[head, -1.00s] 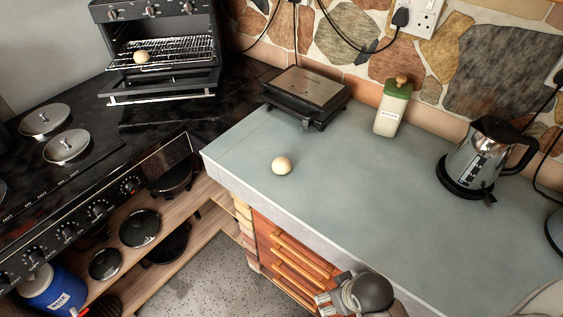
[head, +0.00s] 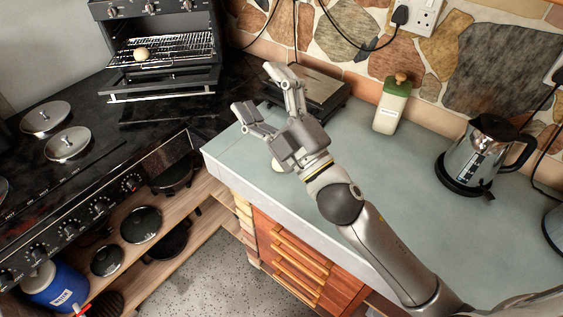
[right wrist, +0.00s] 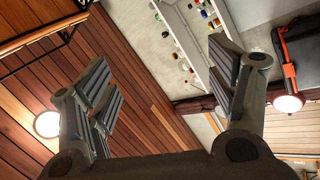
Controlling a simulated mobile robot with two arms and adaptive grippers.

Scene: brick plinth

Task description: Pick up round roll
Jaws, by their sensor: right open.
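A round pale roll (head: 279,165) lies on the grey-green counter (head: 450,235) near its left end, mostly hidden behind my right gripper. A second round roll (head: 142,54) sits on the wire rack inside the open oven at the upper left. My right gripper (head: 256,91) is open and empty, in front of the counter roll in the head view, with its fingers pointing up and left. In the right wrist view my right gripper (right wrist: 162,75) has its fingers spread, with nothing between them and no roll showing. My left gripper is not in view.
A black grill (head: 322,90) stands behind my right gripper. A green-topped bottle (head: 390,108) and a kettle (head: 478,155) stand along the back of the counter. The oven (head: 160,75) has its door down. The right wrist view shows a wooden ceiling (right wrist: 140,100) and lamps.

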